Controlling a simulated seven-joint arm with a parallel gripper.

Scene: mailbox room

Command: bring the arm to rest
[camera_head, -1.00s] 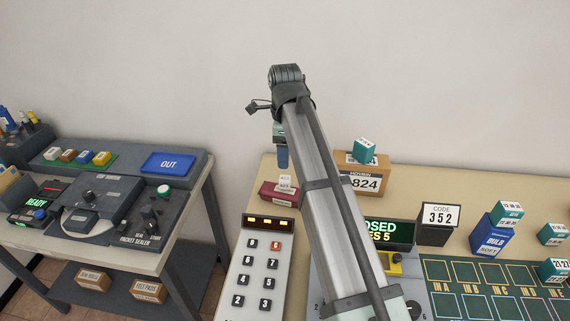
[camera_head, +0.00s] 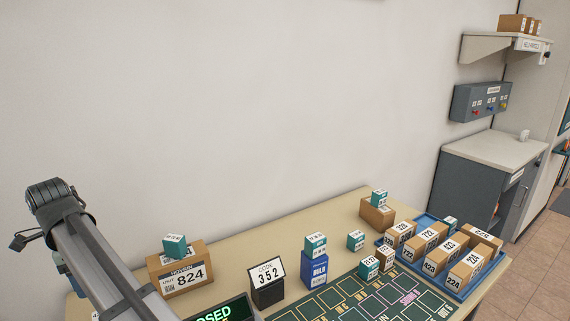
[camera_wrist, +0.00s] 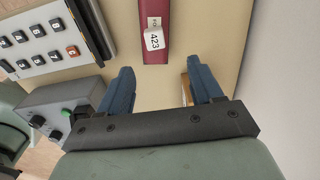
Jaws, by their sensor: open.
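My gripper (camera_wrist: 160,92) shows in the wrist view, its two blue fingers spread apart with nothing held between them. Beyond the fingertips lies a dark red box (camera_wrist: 153,12) with a white block marked 423 (camera_wrist: 154,40) on the tan table top. In the head view my arm rises at the lower left; the gripper end is mostly hidden behind the arm, with only a bit of blue showing at the left.
The keypad (camera_wrist: 50,40) is left of the fingers in the wrist view. The head view shows an 824 carton (camera_head: 182,272), the code 352 sign (camera_head: 267,280), a blue box (camera_head: 314,270), a green grid mat (camera_head: 345,300) and a blue tray (camera_head: 458,292) of cartons. Bare table lies behind them.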

